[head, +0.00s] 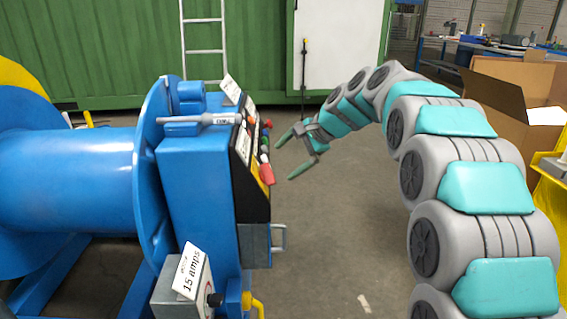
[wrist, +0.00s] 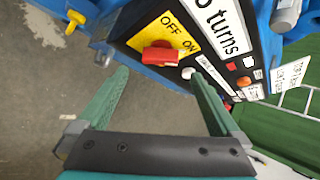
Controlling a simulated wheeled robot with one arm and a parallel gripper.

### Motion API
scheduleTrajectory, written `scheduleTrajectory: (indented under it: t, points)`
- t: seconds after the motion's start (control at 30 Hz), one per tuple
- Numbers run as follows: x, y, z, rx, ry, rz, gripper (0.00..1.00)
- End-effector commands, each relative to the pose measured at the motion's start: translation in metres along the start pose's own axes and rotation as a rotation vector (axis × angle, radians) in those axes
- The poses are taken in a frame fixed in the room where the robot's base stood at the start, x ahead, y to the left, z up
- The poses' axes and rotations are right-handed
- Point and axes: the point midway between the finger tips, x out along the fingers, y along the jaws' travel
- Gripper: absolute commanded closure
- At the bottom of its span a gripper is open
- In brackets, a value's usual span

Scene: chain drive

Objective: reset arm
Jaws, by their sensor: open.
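My gripper (head: 287,157) is open and empty in the head view, its two green fingers spread toward the control panel (head: 250,180) on the blue machine. A gap of floor shows between the fingertips and the panel. In the wrist view my gripper (wrist: 160,75) has its fingers on either side of a red rotary switch (wrist: 160,56), which sits on a yellow plate marked OFF and ON. The switch is beyond the fingers, not visibly gripped. My arm (head: 465,185) arches from the lower right of the head view.
A blue drum (head: 75,180) stands left of the panel. A grey box (head: 178,298) with a "15 amps" label (head: 190,270) is below. An open cardboard box (head: 500,110) is right, behind my arm. The floor (head: 345,220) between machine and arm is clear.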

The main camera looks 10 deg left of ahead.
Motion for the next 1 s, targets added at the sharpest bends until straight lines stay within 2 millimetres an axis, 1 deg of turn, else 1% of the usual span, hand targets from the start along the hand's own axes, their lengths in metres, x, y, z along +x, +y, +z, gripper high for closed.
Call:
scheduleTrajectory:
  t: [0.23,0.27,0.37,0.47,0.57,0.6,0.77,0.8,0.87,0.9,0.97,1.0]
  points:
    - [-0.001,0.002,0.000,-0.003,0.002,0.003,0.00]
    - [-0.002,0.004,0.001,-0.006,0.004,0.007,0.00]
    - [-0.009,0.019,0.002,-0.027,0.013,0.033,0.00]
    - [-0.022,0.044,0.006,-0.068,0.030,0.075,0.00]
    - [-0.036,0.077,0.011,-0.115,0.045,0.133,0.00]
    - [-0.043,0.090,0.014,-0.137,0.051,0.153,0.00]
    - [-0.065,0.145,0.025,-0.215,0.062,0.247,0.00]
    - [-0.070,0.160,0.027,-0.234,0.062,0.270,0.00]
    - [-0.079,0.180,0.032,-0.264,0.065,0.303,0.00]
    - [-0.084,0.196,0.036,-0.283,0.063,0.329,0.00]
    - [-0.092,0.217,0.041,-0.314,0.062,0.363,0.00]
    - [-0.098,0.232,0.045,-0.333,0.059,0.387,0.00]
